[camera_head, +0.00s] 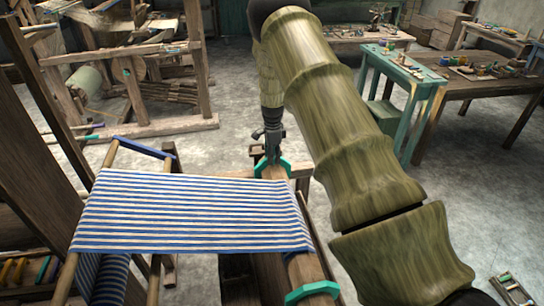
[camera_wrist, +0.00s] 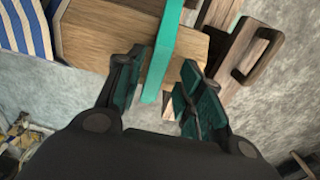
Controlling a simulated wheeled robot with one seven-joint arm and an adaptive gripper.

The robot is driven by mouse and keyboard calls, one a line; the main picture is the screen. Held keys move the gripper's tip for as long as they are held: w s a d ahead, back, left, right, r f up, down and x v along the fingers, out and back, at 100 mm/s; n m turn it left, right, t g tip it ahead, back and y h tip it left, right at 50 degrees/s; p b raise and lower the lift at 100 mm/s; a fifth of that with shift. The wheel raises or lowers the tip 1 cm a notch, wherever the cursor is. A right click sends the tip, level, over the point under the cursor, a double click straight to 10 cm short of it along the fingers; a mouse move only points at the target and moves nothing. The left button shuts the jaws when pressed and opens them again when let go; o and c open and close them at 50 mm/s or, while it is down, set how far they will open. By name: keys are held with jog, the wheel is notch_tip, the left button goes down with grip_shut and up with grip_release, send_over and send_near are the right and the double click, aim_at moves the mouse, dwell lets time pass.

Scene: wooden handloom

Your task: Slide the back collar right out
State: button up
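The back collar is a teal ring (camera_head: 286,168) around the far end of the wooden beam at the right edge of the striped cloth. In the wrist view the back collar (camera_wrist: 165,45) is a flat teal strip across the octagonal wooden beam (camera_wrist: 90,38). My gripper (camera_head: 272,154) is at this collar from above. In the wrist view my gripper (camera_wrist: 162,60) has its fingers apart, one on each side of the collar's edge. A gap shows on the right finger's side; contact on the left is unclear. A second teal collar (camera_head: 313,291) sits on the beam's near end.
Blue-and-white striped cloth (camera_head: 190,210) stretches left of the beam. A wooden piece with a slot (camera_wrist: 245,55) stands right of the collar in the wrist view. A teal table (camera_head: 405,75) and a brown table (camera_head: 490,85) stand back right. Bare floor lies between.

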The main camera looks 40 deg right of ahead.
notch_tip(320, 180, up, 12)
jog(key=shift+f, duration=0.25)
jog(key=shift+w, duration=0.1)
dwell(0.5)
